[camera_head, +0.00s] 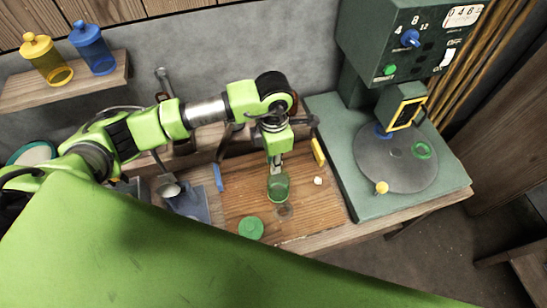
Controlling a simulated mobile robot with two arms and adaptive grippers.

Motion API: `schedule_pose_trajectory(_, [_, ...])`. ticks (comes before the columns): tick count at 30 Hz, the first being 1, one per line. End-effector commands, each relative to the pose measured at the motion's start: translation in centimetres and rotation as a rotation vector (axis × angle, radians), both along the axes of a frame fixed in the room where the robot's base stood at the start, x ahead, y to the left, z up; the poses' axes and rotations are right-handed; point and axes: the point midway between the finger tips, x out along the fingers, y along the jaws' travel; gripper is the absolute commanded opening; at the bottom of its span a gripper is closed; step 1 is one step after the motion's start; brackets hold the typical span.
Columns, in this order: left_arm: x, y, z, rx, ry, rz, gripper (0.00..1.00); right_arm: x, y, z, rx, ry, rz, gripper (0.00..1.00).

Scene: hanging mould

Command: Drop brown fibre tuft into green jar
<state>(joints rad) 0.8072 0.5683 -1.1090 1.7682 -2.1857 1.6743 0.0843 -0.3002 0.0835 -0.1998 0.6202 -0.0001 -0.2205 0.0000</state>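The green jar (278,189) stands on the wooden work board, see-through and without its lid. A round green lid (251,228) lies on the board in front of it, to the left. My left gripper (276,170) points down at the jar's mouth, its fingertips at or just above the rim. The fingers look close together, but whether they hold anything is too small to tell. I cannot make out the brown fibre tuft. A small dull brownish-grey patch (284,211) shows just in front of the jar; what it is stays unclear. My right gripper is not in view.
A green machine (455,188) with a round plate (385,165) stands to the right. A small white piece (318,181) and a yellow block (318,152) lie right of the jar. Yellow (47,60) and blue (92,48) jars stand on the shelf.

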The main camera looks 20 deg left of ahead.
Motion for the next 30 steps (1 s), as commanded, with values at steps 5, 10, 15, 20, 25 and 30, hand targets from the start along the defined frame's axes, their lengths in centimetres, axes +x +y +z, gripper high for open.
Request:
schedule_pose_trajectory(5, [0.0,0.0,0.1,-0.001,-0.001,0.000,0.24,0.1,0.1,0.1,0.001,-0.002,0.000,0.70])
schedule_pose_trajectory(10, [0.0,0.0,0.1,-0.001,-0.001,0.000,0.36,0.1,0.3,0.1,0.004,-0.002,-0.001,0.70])
schedule_pose_trajectory(15, [0.0,0.0,0.1,-0.001,-0.001,0.000,0.36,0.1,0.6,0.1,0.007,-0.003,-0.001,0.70])
schedule_pose_trajectory(20, [0.1,-0.1,1.0,-0.002,-0.003,0.000,0.36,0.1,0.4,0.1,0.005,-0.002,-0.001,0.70])
schedule_pose_trajectory(25, [0.2,-0.1,4.0,-0.001,-0.007,-0.002,0.36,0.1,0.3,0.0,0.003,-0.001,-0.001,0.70])
schedule_pose_trajectory(30, [0.2,0.0,7.7,-0.001,-0.006,-0.001,0.36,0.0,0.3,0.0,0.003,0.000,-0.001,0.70])
